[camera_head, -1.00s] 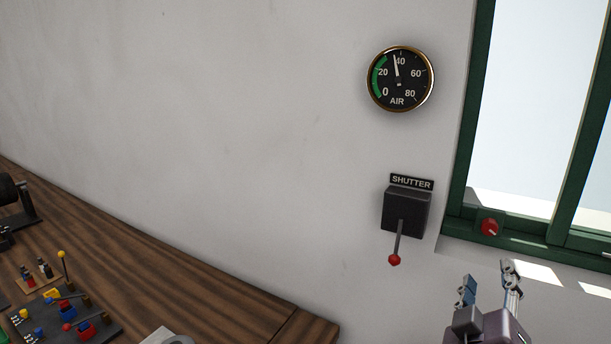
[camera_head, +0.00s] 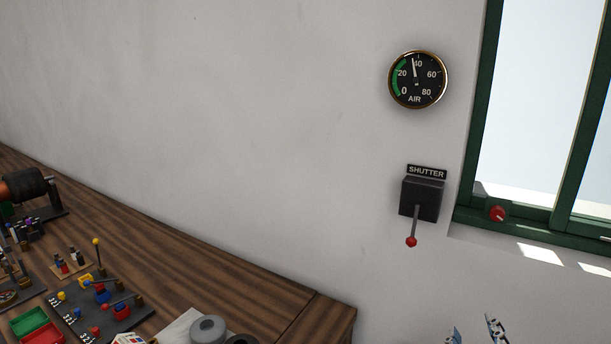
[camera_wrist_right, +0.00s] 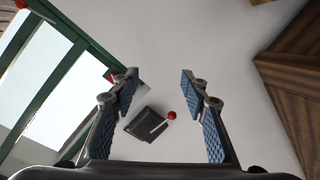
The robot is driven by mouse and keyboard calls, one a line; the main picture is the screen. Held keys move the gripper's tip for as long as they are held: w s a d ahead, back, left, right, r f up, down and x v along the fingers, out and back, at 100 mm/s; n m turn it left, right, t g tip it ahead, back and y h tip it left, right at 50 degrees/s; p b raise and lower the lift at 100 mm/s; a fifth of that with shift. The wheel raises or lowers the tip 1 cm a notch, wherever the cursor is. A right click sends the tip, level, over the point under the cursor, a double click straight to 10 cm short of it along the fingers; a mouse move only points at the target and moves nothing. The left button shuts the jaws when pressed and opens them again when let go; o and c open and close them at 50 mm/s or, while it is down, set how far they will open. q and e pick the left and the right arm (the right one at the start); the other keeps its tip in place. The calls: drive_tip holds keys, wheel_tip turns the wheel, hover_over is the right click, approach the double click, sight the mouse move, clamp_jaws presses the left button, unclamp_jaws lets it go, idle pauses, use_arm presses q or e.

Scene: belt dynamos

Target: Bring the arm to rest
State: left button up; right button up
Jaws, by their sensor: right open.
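My right gripper (camera_head: 473,333) shows only its fingertips at the bottom right edge of the head view, below the shutter lever box. In the right wrist view its two blue-padded fingers (camera_wrist_right: 163,102) stand wide apart with nothing between them in their grasp. The shutter box (camera_head: 422,198) is on the wall with its red-knobbed lever (camera_head: 412,241) hanging down. The box also shows beyond the fingers in the wrist view (camera_wrist_right: 136,124), apart from them. My left gripper is not in view.
A wooden bench (camera_head: 262,283) runs along the wall at the left, with a board of switches (camera_head: 97,308) and a grey roll (camera_head: 208,329) on it. A round air gauge (camera_head: 417,80) and a green-framed window (camera_head: 476,130) with a red knob (camera_head: 497,213) are above.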

drive_tip(key=s+a+f+m+g+y, duration=0.1)
drive_tip(key=s+a+f+g+y, duration=0.3)
drive_tip(key=s+f, duration=0.8)
drive_tip(key=s+a+f+g+y, duration=0.3)
drive_tip(key=s+a+f+g, duration=0.25)
drive_tip(key=s+f, duration=0.7)
wheel_tip(320, 180, down, 32)
drive_tip(key=g+b, duration=0.2)
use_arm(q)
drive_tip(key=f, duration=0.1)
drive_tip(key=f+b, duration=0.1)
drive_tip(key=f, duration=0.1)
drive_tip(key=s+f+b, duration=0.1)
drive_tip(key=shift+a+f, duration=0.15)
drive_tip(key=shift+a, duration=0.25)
use_arm(e)
drive_tip(key=s+d+f, duration=0.3)
drive_tip(key=s+f, duration=1.4)
drive_tip(key=shift+s+d+f+g, duration=0.15)
drive_tip(key=shift+g, duration=0.3)
